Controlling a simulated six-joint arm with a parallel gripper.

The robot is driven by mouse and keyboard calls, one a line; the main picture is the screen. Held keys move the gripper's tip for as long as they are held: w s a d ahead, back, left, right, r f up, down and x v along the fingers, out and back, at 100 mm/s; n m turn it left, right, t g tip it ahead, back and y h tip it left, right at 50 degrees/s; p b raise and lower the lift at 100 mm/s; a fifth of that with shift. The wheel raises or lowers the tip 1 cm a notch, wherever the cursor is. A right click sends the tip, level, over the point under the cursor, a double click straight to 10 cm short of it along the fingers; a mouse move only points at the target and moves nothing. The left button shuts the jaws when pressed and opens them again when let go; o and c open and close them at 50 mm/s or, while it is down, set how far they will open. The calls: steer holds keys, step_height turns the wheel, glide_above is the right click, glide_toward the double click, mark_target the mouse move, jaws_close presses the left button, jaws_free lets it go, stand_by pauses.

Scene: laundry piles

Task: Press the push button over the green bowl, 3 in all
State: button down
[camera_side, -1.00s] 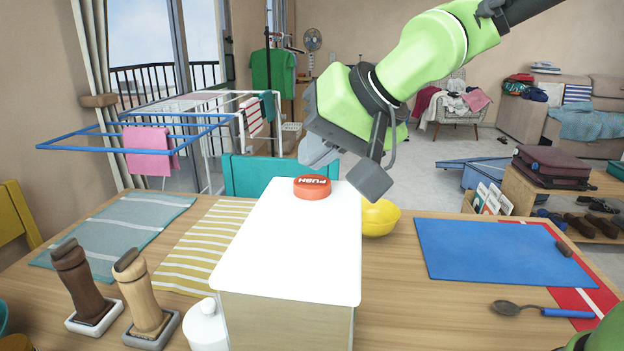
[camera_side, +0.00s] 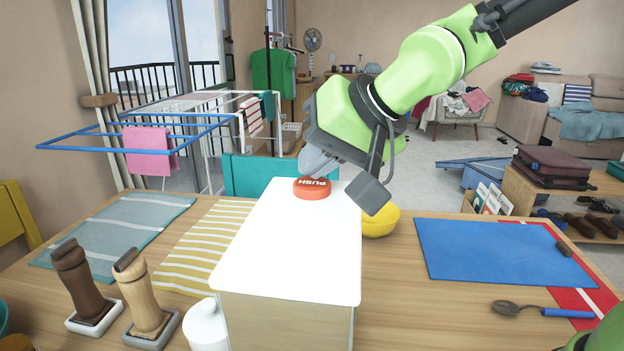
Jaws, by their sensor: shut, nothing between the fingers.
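A red push button (camera_side: 312,189) marked PUSH sits on top of a white-topped box (camera_side: 290,245) in the middle of the table. My gripper (camera_side: 311,176) is shut and empty, with its grey fingers pointing down at the button. The fingertips overlap the button's back edge in this view; I cannot tell whether they touch it. A teal-green rim (camera_side: 2,316), perhaps of a bowl, is cut off at the left edge.
A yellow rounded object (camera_side: 381,221) stands behind the box's right side, partly hidden. Two brush-like wooden handles (camera_side: 146,300) and a white jar (camera_side: 206,328) stand left of the box. A blue mat (camera_side: 490,250) and a spoon (camera_side: 540,310) lie at right.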

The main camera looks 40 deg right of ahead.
mark_target(316, 181)
steer(key=shift+f, duration=0.5)
stand_by(0.4)
steer(key=shift+r, duration=1.2)
steer(key=shift+r, duration=0.1)
steer(key=shift+r, duration=2.45)
step_height(316, 181, up, 4)
steer(key=shift+f, duration=0.1)
stand_by(0.5)
